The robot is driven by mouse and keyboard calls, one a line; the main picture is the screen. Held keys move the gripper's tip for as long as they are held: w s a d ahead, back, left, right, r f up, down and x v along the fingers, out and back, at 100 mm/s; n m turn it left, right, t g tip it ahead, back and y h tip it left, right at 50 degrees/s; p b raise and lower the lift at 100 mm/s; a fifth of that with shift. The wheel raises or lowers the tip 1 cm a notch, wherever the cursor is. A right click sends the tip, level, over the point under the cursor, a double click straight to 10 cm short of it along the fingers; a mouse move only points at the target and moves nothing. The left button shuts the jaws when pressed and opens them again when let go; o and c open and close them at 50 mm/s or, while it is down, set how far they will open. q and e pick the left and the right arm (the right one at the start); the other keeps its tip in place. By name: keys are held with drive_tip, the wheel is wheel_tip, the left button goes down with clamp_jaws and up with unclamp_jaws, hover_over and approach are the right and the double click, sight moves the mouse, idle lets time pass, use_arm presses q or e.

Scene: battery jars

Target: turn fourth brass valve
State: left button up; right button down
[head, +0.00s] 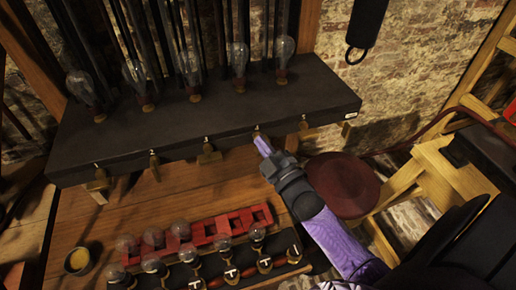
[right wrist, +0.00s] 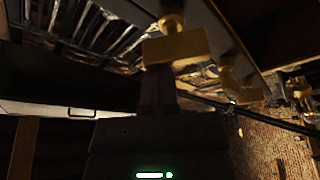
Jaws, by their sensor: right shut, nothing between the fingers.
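A row of several brass valves hangs along the front lower edge of a dark shelf (head: 200,118). From the left, the first (head: 97,180), second (head: 154,166) and third (head: 209,153) show clearly. The fourth brass valve (head: 256,132) is partly hidden behind the tip of my right gripper (head: 262,144). The fifth (head: 304,124) is to its right. My right gripper is shut and empty. In the right wrist view, a brass T-shaped handle (right wrist: 176,47) is just beyond the dark fingertips (right wrist: 158,78); whether they touch it I cannot tell. Another valve (right wrist: 228,86) is farther off. My left gripper is out of view.
Glass bulbs (head: 190,66) stand along the shelf. Below, a red slotted rack (head: 205,232) and a dark tray of bulbs sit on the wooden bench (head: 130,208), with a yellow-filled cup (head: 78,260) at left. A round dark-red stool (head: 342,184) is at right.

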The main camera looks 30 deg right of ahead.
drive_tip(key=shift+s+d+f+m+t+h+b, duration=0.2)
drive_tip(key=shift+m+h, duration=0.75)
drive_tip(key=shift+m, duration=1.3)
drive_tip(key=shift+w+d+m+t+h+b, duration=0.15)
drive_tip(key=shift+d+m+h, duration=0.2)
drive_tip(key=shift+m+h, duration=1.25)
drive_tip(key=shift+s+d+f+m+t+h+b, duration=0.15)
drive_tip(key=shift+d+m+h, duration=0.15)
drive_tip(key=shift+m, duration=2.85)
drive_tip(key=shift+r, duration=0.15)
